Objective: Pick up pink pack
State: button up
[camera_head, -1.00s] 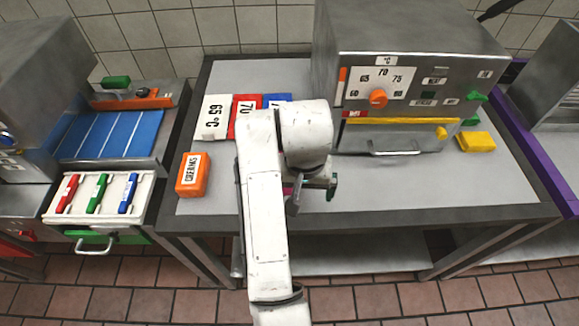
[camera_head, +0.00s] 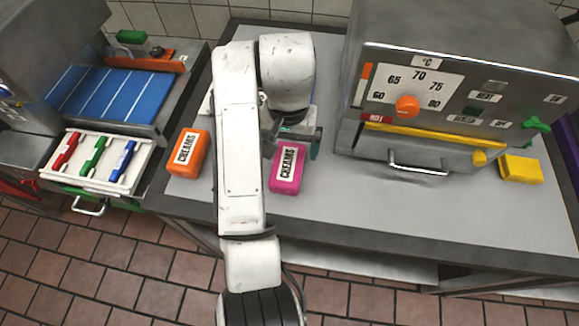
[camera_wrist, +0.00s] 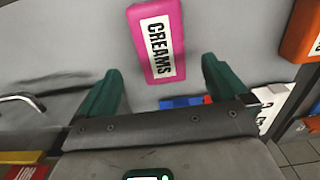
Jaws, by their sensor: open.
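The pink pack (camera_head: 287,169), with a white label reading CREAMS, lies flat on the grey table top (camera_head: 330,215) just in front of my gripper (camera_head: 298,146). In the wrist view the pink pack (camera_wrist: 157,42) is at the top middle, ahead of the two green fingertips. My gripper (camera_wrist: 162,82) is open in that view, with its fingers spread wide and nothing between them. The pack appears apart from both fingers. My arm hides the table to the left of the pack in the head view.
An orange CREAMS pack (camera_head: 187,154) lies left of my arm. A steel heater with an orange knob (camera_head: 407,106) stands at right, its handle (camera_head: 418,169) jutting forward. A yellow block (camera_head: 521,169) lies beside it. The table's front middle is clear.

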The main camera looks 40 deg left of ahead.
aim_at(288, 163)
notch_tip(288, 163, down, 3)
jog(key=shift+r, duration=0.15)
jog(key=shift+s+d+f, duration=0.1)
jog(key=shift+s+f, duration=0.05)
jog(key=shift+f, duration=1.15)
jog(key=shift+s+f, duration=0.1)
jog(key=shift+f, duration=1.2)
jog(key=shift+c, duration=0.2)
jog(key=c, duration=1)
jog(key=shift+r, duration=0.1)
